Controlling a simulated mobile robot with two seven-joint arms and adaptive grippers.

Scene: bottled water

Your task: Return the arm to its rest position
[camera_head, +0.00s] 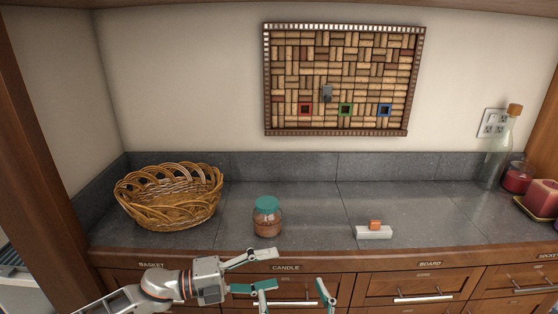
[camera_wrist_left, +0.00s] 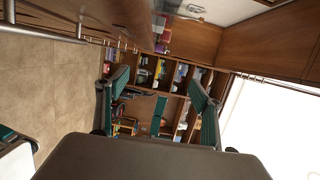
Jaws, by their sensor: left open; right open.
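My left gripper (camera_head: 269,268) reaches in from the left in the head view, in front of the counter's drawer fronts. Its fingers are spread apart with nothing between them. The left wrist view also shows this left gripper (camera_wrist_left: 156,88) open and empty, its two green-padded fingers apart, with shelves far beyond. My right gripper (camera_head: 294,288) shows only by its fingertips at the bottom edge of the head view. They stand apart and hold nothing visible. The rest of the right arm is out of view.
The grey counter (camera_head: 310,215) holds a wicker basket (camera_head: 170,197), a jar with a teal lid (camera_head: 267,222) and a white block with an orange piece (camera_head: 374,231). A cork board (camera_head: 345,80) hangs on the wall. A bottle (camera_head: 497,160) and candles (camera_head: 541,199) stand at right.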

